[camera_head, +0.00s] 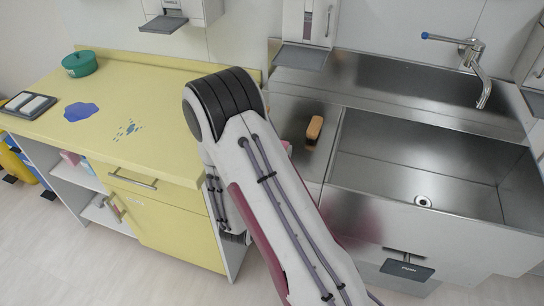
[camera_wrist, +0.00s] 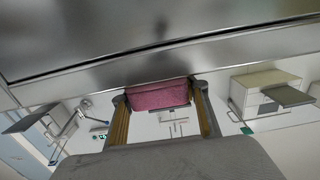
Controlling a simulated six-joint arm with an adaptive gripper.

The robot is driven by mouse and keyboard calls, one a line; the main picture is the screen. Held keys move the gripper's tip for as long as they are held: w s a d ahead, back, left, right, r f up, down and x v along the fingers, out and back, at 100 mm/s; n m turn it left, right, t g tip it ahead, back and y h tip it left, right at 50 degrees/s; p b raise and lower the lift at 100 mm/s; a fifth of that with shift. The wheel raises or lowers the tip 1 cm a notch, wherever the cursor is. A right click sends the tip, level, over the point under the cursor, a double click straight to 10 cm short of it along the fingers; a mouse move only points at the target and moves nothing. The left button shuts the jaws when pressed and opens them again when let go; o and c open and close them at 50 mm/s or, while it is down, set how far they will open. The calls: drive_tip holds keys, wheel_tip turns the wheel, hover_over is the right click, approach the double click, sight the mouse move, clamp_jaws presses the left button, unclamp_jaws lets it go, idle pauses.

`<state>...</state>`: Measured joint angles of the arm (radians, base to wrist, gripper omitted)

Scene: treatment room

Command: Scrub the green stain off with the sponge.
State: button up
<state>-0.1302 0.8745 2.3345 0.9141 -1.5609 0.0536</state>
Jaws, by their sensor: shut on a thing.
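My gripper (camera_wrist: 160,98) is shut on a pink sponge (camera_wrist: 158,96), which sits between its two fingers in the wrist view. In the head view my arm hides the gripper; a small pink bit (camera_head: 287,146), likely the sponge, shows at the arm's right edge by the steel sink top. On the yellow counter (camera_head: 150,80) lies a patch of small blue-green specks (camera_head: 128,129), left of my arm. A larger solid blue stain (camera_head: 81,111) lies farther left. Nothing touches either stain. No plainly green stain shows.
An orange-brown block (camera_head: 314,128) stands on the steel top left of the sink basin (camera_head: 420,165). Dispensers (camera_head: 308,30) hang above; the tap (camera_head: 470,55) is right.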

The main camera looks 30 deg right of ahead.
sight(281, 138)
drive_tip(key=shift+x, duration=3.1)
wheel_tip(281, 138, up, 8)
drive_tip(key=shift+r, duration=0.2)
